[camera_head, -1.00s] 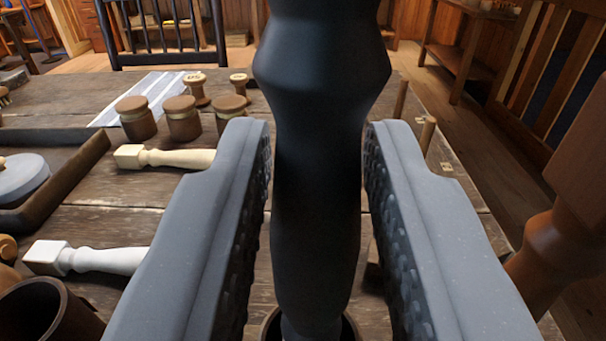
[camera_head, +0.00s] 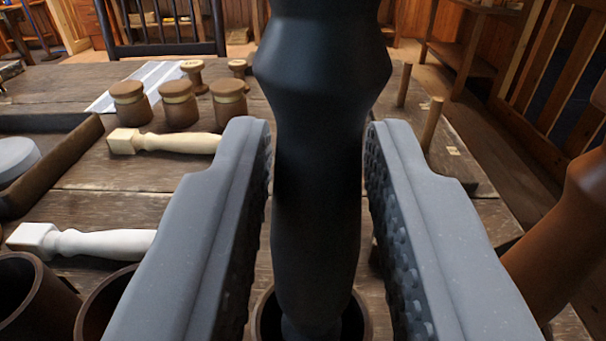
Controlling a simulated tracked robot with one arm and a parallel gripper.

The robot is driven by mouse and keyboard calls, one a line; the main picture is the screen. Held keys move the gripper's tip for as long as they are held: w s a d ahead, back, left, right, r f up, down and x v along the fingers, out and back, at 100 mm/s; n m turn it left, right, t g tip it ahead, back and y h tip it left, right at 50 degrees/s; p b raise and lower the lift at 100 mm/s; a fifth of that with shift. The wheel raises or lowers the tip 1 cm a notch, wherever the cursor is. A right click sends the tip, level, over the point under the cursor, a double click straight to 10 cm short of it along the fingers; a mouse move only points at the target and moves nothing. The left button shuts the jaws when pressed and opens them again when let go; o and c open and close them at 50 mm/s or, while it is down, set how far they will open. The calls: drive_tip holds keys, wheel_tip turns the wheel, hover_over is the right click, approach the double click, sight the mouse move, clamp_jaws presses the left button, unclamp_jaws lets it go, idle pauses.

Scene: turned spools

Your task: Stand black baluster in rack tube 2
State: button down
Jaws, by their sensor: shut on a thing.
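The black baluster (camera_head: 318,190) stands upright between the fingers of my gripper (camera_head: 318,160), which is shut on it. Its lower end is at the mouth of a dark rack tube (camera_head: 268,322), partly hidden behind the baluster. I cannot tell how deep the end sits in the tube, or the tube's number. Two more open rack tubes, a far left one (camera_head: 30,300) and one beside my left finger (camera_head: 95,310), look empty as far as I can see.
A white baluster (camera_head: 85,242) and a cream baluster (camera_head: 160,142) lie on the wooden table at left. Several brown jars (camera_head: 180,105) and small spools (camera_head: 196,72) stand behind. Pegs (camera_head: 432,122) rise at right. A brown turned post (camera_head: 560,230) stands at far right.

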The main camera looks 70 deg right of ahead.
drive_tip(key=c, duration=1.1)
unclamp_jaws()
drive_tip(key=shift+s, duration=0.1)
drive_tip(key=v, duration=1.3)
drive_tip(key=shift+a, duration=0.4)
drive_tip(key=shift+f, duration=0.1)
